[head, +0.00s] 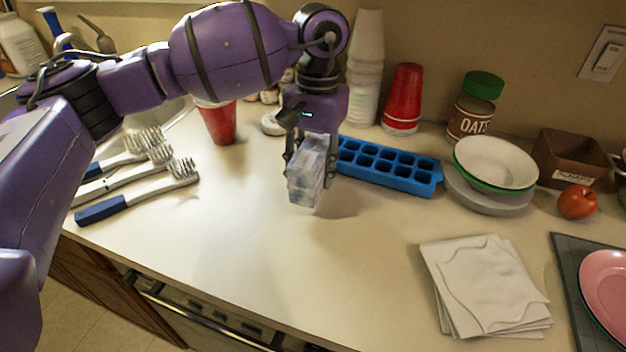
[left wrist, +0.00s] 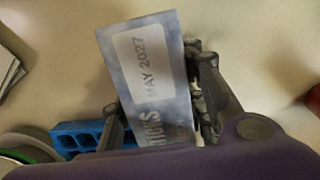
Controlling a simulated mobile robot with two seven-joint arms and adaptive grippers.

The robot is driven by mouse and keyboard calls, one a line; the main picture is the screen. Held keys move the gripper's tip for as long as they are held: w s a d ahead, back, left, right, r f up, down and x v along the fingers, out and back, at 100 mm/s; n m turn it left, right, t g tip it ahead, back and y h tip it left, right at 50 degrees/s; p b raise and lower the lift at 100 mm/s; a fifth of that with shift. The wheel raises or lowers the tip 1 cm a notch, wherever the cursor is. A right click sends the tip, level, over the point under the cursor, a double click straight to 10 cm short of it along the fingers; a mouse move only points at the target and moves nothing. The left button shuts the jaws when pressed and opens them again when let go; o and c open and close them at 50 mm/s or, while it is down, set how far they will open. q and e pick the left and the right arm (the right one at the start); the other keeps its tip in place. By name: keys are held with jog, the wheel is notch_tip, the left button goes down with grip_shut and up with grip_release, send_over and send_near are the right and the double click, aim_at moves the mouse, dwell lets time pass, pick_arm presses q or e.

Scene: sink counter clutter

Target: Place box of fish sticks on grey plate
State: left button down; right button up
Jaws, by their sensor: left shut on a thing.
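The box of fish sticks (head: 305,180) is a small pale blue-white box, hanging a little above the counter near its middle. My left gripper (head: 310,172) points down and is shut on it, with a finger on each side. In the left wrist view the box (left wrist: 150,70) shows a white label reading "MAY 2027" and part of the word "STICKS". The grey plate (head: 468,198) lies at the right, behind the napkins, with bowls stacked on it that hide most of its top. My right gripper is out of view.
A blue ice tray (head: 392,172) lies between the box and the plate. The white and green-rimmed bowls (head: 496,163) sit on the plate. Near it are an oats jar (head: 474,115), a tomato (head: 577,202) and napkins (head: 483,288). Brushes (head: 135,190) lie left; the front middle counter is clear.

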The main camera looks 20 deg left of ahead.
pick_arm(q)
jog(key=shift+f, duration=1.8)
jog(key=c, duration=1.1)
grip_release()
